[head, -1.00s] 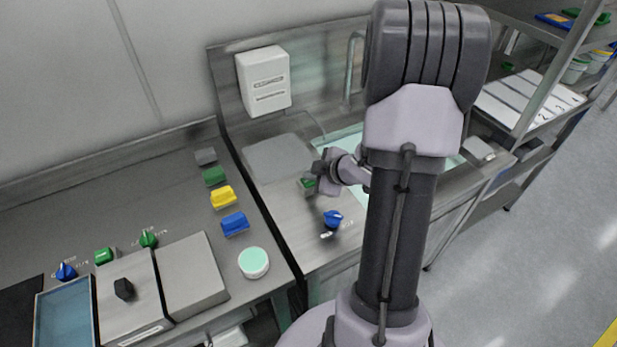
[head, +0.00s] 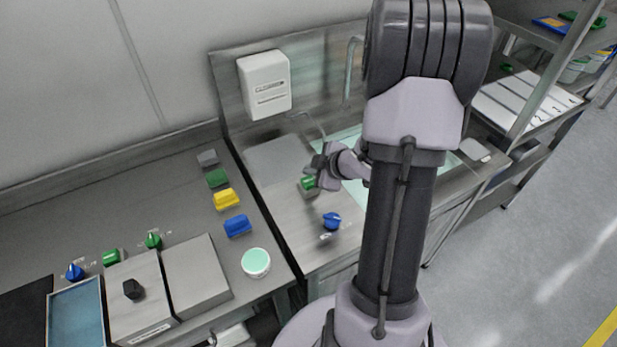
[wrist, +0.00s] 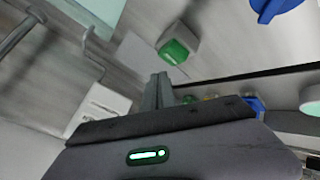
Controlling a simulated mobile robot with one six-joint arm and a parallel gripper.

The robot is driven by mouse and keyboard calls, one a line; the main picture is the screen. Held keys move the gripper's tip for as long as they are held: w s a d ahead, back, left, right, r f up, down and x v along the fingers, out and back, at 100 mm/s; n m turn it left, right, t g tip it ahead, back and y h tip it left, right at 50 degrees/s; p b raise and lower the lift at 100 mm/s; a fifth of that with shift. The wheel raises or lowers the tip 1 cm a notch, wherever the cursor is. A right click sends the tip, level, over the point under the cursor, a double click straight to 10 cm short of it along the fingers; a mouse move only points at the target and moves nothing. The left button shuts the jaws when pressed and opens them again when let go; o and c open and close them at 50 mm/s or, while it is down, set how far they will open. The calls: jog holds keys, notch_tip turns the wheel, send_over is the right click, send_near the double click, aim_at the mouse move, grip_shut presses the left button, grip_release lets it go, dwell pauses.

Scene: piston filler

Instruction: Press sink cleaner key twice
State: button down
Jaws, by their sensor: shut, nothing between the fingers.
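A green key (head: 308,183) sits on the steel sink counter, left of a blue knob (head: 331,220). The green key shows in the wrist view (wrist: 178,48) as a green cap on a pale base, and part of the blue knob (wrist: 276,8) shows at the top right. I cannot read a label on the key. My gripper (head: 317,168) is beside the green key in the head view and hides part of the area around it. In the wrist view its shut fingertips (wrist: 159,78) are close to the key, with a visible gap in the picture. Nothing is held.
The sink basin (head: 350,140) and tap (head: 350,68) lie behind my arm. A white box (head: 265,84) hangs on the back panel. A grey plate (head: 280,160) lies left of the basin. Coloured blocks, including a yellow one (head: 227,199), and a round tub (head: 256,263) stand on the left counter.

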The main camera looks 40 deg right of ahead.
aim_at(311, 182)
notch_tip(311, 182, up, 4)
jog(key=p, duration=0.3)
jog(key=shift+r+p, duration=0.15)
jog(key=shift+p, duration=0.15)
dwell(2.0)
notch_tip(311, 182, up, 4)
jog(key=shift+f+b, duration=0.25)
jog(key=shift+b, duration=0.45)
notch_tip(311, 182, down, 8)
jog(key=b, duration=0.9)
jog(key=shift+f, duration=0.4)
